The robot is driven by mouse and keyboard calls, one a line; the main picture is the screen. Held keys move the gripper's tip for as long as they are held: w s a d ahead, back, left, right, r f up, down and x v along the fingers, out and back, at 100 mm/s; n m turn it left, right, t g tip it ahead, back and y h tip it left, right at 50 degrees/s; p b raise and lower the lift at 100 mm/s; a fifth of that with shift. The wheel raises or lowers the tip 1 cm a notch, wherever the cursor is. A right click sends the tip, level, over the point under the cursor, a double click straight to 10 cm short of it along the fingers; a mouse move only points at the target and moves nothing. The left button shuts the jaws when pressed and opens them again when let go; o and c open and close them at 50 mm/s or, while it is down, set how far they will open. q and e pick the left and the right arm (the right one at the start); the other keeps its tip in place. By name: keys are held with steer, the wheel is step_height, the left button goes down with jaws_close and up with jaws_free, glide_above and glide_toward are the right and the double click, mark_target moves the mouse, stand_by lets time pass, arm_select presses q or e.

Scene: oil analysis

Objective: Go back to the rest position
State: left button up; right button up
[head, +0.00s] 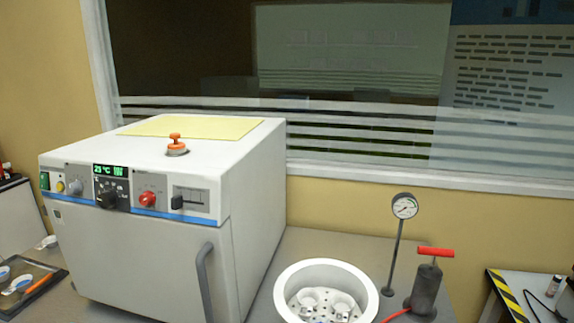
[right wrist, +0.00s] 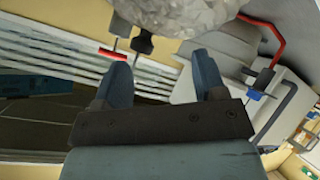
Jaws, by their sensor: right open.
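My right gripper (right wrist: 163,72) shows in the right wrist view with its two blue-grey fingers apart and nothing between them. A large speckled grey rounded surface (right wrist: 175,12) lies beyond the fingertips at the top of that view; I cannot tell what it is. Neither gripper shows in the head view, and my left gripper is in no view.
A white oven (head: 135,245) with a closed door stands at left. A round white vessel (head: 290,282) holding small cups, a pressure gauge (head: 404,206) and a red-handled pump (head: 427,285) are right of it. A dark tray (head: 50,288) lies far left.

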steer(key=s+a+f+m+g+y, duration=0.1)
steer(key=s+f+m+g, duration=0.1)
steer(key=s+f+g, duration=0.35)
steer(key=s+a+f+m+g+y, duration=0.1)
steer(key=s+a+f+m+g, duration=0.15)
steer(key=s, duration=0.65)
steer(key=w+a+f+n+t+y+p, duration=0.1)
steer(key=w+a+t+p, duration=0.4)
steer(key=p, duration=0.6)
steer(key=w+t+y, duration=0.1)
steer(key=t, duration=0.1)
steer(key=shift+w+a+f+n+t+y, duration=0.25)
steer(key=shift+w+a+n+t+y, duration=0.05)
steer(key=shift+w+n+y, duration=0.1)
